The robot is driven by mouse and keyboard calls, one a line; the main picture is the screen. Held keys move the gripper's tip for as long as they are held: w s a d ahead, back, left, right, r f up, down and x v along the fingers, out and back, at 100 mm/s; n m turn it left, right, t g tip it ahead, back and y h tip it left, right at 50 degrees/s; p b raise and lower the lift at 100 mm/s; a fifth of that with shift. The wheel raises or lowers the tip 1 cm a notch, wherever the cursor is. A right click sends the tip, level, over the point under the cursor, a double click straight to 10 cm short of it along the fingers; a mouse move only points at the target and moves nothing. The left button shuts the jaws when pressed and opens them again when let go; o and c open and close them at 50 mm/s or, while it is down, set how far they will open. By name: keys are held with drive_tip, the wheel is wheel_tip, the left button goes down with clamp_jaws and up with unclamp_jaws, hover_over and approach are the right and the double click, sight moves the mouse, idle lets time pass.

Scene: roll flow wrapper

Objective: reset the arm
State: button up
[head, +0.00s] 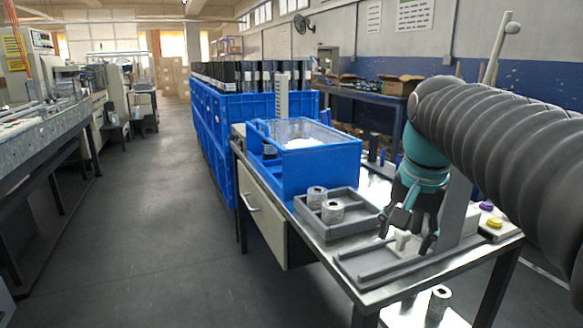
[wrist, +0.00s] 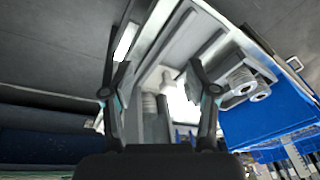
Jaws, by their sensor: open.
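My gripper (head: 408,218) is at the right in the head view, pointing down over a grey fixture (head: 375,266) at the near end of the metal table. Its fingers are apart, with nothing held between them. In the wrist view the two fingers of my gripper (wrist: 160,95) stand wide apart. A small white block on the fixture (wrist: 168,80) shows between and beyond them. In the head view the fingers are close to this white block (head: 402,239); I cannot tell whether they touch it. My dark ribbed arm fills the right of the head view.
A grey tray (head: 316,221) with two metal rolls (head: 332,211) sits left of my gripper. Behind it stands a blue bin (head: 322,166). A yellow button (head: 494,223) is at the table's right. Large blue crates (head: 215,127) stand behind. The floor at left is clear.

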drive_tip(key=s+a+f+n+t, duration=0.2)
drive_tip(key=s+f+n, duration=0.4)
drive_tip(key=s+f, duration=0.7)
wheel_tip(320, 180, down, 2)
drive_tip(key=shift+s+a+f+n+t, duration=0.25)
drive_tip(key=shift+a+n+t, duration=0.15)
drive_tip(key=shift+a, duration=0.25)
drive_tip(key=shift+r, duration=0.1)
idle(0.7)
